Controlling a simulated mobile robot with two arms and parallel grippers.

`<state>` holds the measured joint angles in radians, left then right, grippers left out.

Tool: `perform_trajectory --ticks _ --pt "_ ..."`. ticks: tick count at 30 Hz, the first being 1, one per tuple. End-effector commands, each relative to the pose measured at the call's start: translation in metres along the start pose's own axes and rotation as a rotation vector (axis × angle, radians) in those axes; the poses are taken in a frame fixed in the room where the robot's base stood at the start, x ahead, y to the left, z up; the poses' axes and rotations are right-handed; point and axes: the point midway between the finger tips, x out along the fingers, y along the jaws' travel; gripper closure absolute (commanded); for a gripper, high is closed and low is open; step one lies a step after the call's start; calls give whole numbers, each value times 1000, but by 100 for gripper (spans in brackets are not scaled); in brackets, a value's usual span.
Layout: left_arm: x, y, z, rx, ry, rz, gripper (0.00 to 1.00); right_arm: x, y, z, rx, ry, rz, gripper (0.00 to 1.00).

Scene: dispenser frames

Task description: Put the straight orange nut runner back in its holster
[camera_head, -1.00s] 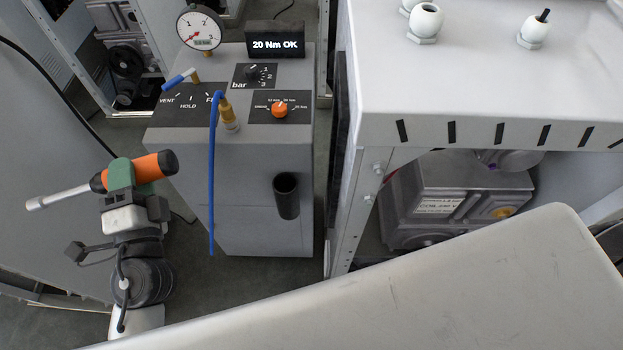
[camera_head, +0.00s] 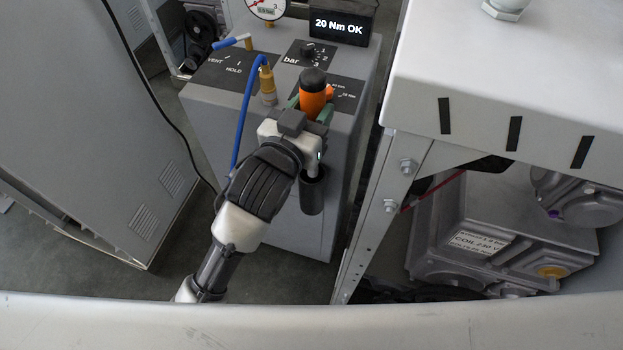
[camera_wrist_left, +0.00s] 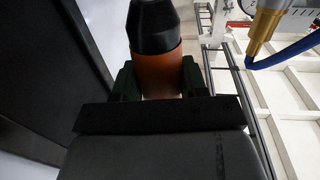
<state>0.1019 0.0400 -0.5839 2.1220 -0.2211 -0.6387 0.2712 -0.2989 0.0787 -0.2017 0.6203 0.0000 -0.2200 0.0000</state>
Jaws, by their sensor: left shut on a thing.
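The orange nut runner (camera_head: 312,100) with its black cap stands roughly upright in my left gripper (camera_head: 308,112), in front of the grey dispenser cabinet. The left wrist view shows its orange body (camera_wrist_left: 160,72) between two dark green fingers, shut on it. The holster (camera_head: 312,192) is a black tube on the cabinet's front, directly below the tool. A short pale stretch of the tool's shaft shows just above the holster mouth. Its lower end is hidden, seemingly inside the tube; how deep, I cannot tell. My right gripper is not in view.
A blue hose (camera_head: 243,125) hangs from a brass fitting (camera_head: 267,85) left of the tool. A display (camera_head: 340,26) reads "20 Nm OK". A white-topped bench (camera_head: 480,70) with a metal leg stands close on the right. Floor is clear at lower left.

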Motion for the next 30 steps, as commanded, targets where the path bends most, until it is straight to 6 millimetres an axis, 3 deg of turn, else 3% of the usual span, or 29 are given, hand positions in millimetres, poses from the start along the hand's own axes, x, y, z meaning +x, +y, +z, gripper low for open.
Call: perform_trajectory --ticks 1,3,10,17,24,30 --pt "0 0 18 0 -4 -1 100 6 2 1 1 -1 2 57" --pt "0 0 37 0 -3 -2 100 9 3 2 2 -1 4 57" --pt "0 -1 88 2 1 -3 100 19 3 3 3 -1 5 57" --pt "0 -1 106 1 4 -2 100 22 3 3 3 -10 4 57" --pt "0 -1 140 2 3 -3 100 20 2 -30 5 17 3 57" --pt "0 -1 146 2 5 -2 100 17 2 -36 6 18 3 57"
